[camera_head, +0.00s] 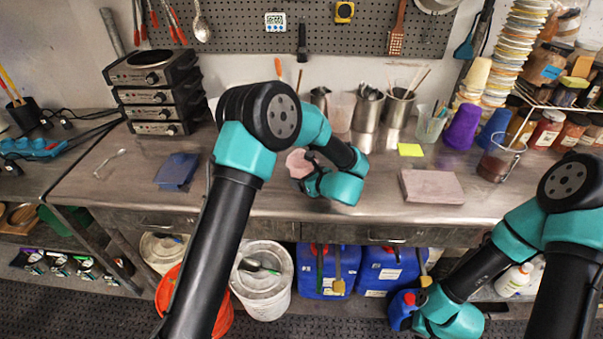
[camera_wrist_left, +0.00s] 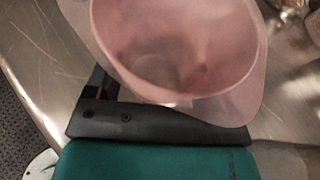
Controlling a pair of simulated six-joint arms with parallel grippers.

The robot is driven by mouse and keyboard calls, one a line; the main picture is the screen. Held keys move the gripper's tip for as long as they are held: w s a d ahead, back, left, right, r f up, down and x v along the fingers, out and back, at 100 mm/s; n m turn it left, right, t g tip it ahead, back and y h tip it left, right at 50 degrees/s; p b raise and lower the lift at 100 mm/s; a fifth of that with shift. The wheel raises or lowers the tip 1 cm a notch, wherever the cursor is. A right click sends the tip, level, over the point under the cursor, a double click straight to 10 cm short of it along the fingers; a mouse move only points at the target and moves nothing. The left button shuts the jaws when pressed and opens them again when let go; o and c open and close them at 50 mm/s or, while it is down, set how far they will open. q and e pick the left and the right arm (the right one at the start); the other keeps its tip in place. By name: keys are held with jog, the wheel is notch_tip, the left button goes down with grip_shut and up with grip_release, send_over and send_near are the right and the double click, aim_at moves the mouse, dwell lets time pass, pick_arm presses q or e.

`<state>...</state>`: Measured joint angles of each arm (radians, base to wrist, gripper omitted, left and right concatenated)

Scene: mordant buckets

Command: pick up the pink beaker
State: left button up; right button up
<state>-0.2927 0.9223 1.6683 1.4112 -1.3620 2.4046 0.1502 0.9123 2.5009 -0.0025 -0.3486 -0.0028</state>
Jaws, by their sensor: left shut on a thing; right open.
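The pink beaker (camera_head: 298,163) is at my left gripper (camera_head: 304,172), over the middle of the steel bench, partly hidden by the gripper and arm. In the left wrist view the beaker (camera_wrist_left: 175,45) fills the upper middle, its open mouth facing the camera and its inside looking empty. The left jaws are shut on it; a dark finger (camera_wrist_left: 150,122) shows just below it. I cannot tell whether the beaker touches the bench. My right gripper is at the lower right of the head view, below the bench edge, with its fingertips out of sight.
A pink-grey block (camera_head: 432,186) and a yellow note (camera_head: 410,150) lie right of the left gripper. A blue folded cloth (camera_head: 177,170) lies left. Metal pots (camera_head: 368,112) with tools stand behind. A glass beaker (camera_head: 500,160) stands at the right. Buckets (camera_head: 263,279) sit below the bench.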

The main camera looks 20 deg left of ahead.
aim_at(310, 170)
pick_arm(q)
jog(key=c, duration=0.4)
jog(key=shift+r, duration=0.25)
jog(key=shift+r, duration=1.55)
jog(key=shift+s+d+r, duration=0.25)
jog(key=shift+s+d, duration=0.45)
jog(key=shift+s, duration=1.85)
jog(key=shift+s+d+r, duration=0.2)
jog(key=shift+s+d, duration=0.45)
jog(key=shift+s, duration=1.95)
jog(key=shift+s+d+r, duration=0.25)
jog(key=shift+s+d, duration=0.45)
jog(key=shift+s, duration=1.85)
